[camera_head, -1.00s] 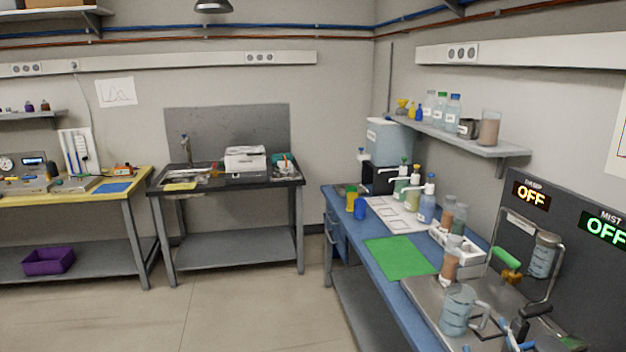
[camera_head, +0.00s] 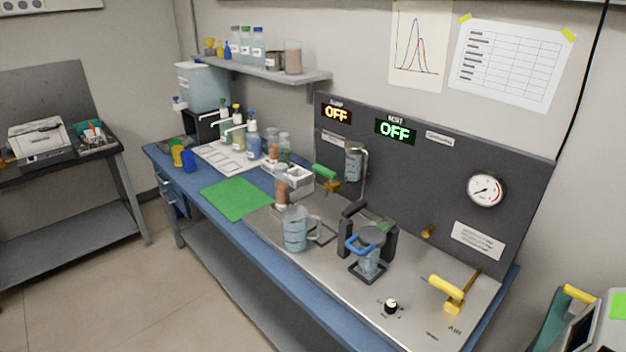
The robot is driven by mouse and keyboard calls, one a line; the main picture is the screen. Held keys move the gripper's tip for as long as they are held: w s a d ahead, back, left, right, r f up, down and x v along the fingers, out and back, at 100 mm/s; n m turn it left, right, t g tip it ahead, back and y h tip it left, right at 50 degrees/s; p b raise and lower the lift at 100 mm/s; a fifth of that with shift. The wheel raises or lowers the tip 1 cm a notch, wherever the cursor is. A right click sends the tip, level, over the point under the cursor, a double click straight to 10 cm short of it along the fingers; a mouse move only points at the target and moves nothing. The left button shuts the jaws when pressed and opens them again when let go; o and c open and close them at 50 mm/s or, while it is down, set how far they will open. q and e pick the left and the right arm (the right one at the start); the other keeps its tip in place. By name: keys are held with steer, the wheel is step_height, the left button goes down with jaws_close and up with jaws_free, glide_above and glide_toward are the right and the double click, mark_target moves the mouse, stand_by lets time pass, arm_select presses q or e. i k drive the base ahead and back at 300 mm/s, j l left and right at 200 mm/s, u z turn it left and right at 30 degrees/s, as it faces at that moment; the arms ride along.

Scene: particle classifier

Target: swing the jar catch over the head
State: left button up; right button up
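A clear jar (camera_head: 369,264) stands on a dark square base on the steel bench top. Dark upright brackets (camera_head: 387,241) flank it. A blue curved handle (camera_head: 360,246), which looks like the jar catch, sits across the front of the jar's top. A dark and green part (camera_head: 382,225), perhaps the head, is just behind and above the jar; I cannot tell whether the catch touches it. Neither of my grippers is in view.
A clear jug (camera_head: 295,229) stands left of the jar. A black knob (camera_head: 391,306) and a yellow-handled lever (camera_head: 449,288) are to the right. A green-handled valve (camera_head: 325,174) is behind. The green mat (camera_head: 236,198) is bare. Floor in front is free.

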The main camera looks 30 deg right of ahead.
mark_target(354, 209)
steer(key=z, duration=1.2)
steer(key=k+j, duration=0.05)
